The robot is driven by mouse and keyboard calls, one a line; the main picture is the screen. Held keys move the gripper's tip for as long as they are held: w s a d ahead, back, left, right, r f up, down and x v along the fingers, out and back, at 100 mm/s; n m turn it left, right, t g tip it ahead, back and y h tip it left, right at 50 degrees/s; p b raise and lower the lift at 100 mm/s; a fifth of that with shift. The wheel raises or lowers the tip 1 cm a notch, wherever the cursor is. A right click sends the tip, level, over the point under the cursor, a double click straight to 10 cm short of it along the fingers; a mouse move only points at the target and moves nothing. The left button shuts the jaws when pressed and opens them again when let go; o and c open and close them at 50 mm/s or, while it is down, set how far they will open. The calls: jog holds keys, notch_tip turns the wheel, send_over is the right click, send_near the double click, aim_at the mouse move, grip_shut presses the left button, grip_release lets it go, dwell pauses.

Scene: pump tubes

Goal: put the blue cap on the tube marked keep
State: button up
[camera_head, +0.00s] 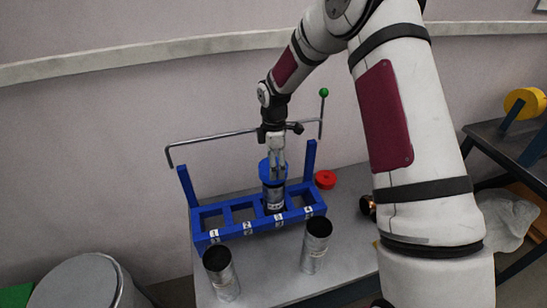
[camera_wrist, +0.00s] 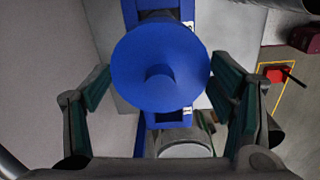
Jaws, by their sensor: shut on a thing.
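The blue cap (camera_head: 267,171) is a round disc with a central knob; it fills the middle of the wrist view (camera_wrist: 160,65). My gripper (camera_head: 275,163) points down and is shut on the cap, with a finger at either side in the wrist view. Directly below the cap a metal tube (camera_head: 274,197) stands upright in slot 3 of the blue rack (camera_head: 207,237). The cap is at the tube's top; I cannot tell whether it is seated. Two open metal tubes, left (camera_head: 222,275) and right (camera_head: 314,250), stand on the table in front. No keep mark is readable.
A red cap (camera_head: 325,180) lies on the grey table (camera_head: 345,235) right of the rack. A bent metal rod (camera_head: 215,137) with a green knob (camera_head: 323,92) runs behind the rack. A grey drum (camera_head: 80,285) stands at lower left. The other rack slots look empty.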

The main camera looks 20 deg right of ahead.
jog(key=shift+f+b, duration=0.5)
jog(key=shift+f, duration=2.25)
jog(key=o, duration=1)
